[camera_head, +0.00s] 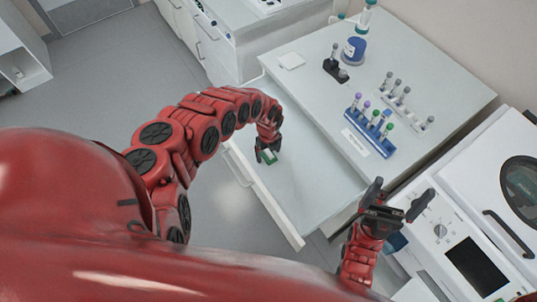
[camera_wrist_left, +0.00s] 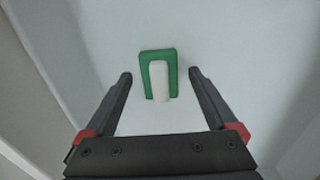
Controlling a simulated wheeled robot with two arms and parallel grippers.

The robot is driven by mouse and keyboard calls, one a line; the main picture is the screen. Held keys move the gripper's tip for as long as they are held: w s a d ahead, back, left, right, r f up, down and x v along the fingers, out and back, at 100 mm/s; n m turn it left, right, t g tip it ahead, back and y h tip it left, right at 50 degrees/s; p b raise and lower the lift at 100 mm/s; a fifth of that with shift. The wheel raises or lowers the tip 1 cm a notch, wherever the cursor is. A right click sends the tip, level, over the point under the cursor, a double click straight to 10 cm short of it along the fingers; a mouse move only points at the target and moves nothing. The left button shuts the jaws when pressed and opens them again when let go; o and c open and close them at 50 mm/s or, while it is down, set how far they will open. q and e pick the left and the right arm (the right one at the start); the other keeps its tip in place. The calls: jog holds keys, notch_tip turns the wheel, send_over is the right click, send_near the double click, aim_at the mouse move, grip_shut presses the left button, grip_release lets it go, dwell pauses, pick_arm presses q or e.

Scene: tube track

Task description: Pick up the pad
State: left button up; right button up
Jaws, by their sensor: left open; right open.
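A green pad (camera_wrist_left: 146,66) with a rounded white block (camera_wrist_left: 160,82) on it lies on the pale drawer floor in the left wrist view. My left gripper (camera_head: 268,151) points down over the pad inside the open drawer (camera_head: 294,231). Its two fingers are apart, one on each side of the pad in the left wrist view, with nothing between them gripped. My right gripper (camera_head: 399,194) is open and empty beside the counter's near right corner.
The counter (camera_head: 330,110) carries a blue rack (camera_head: 370,134) with capped tubes, a white tube rack (camera_head: 408,108), a dark rack (camera_head: 336,72), a blue-labelled bottle (camera_head: 354,48) and a flat white square (camera_head: 291,61). A white machine (camera_head: 462,235) stands at right. The drawer walls surround my left gripper.

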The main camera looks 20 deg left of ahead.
pick_arm(q)
grip_shut()
dwell(0.3)
jog(key=shift+r, duration=0.1)
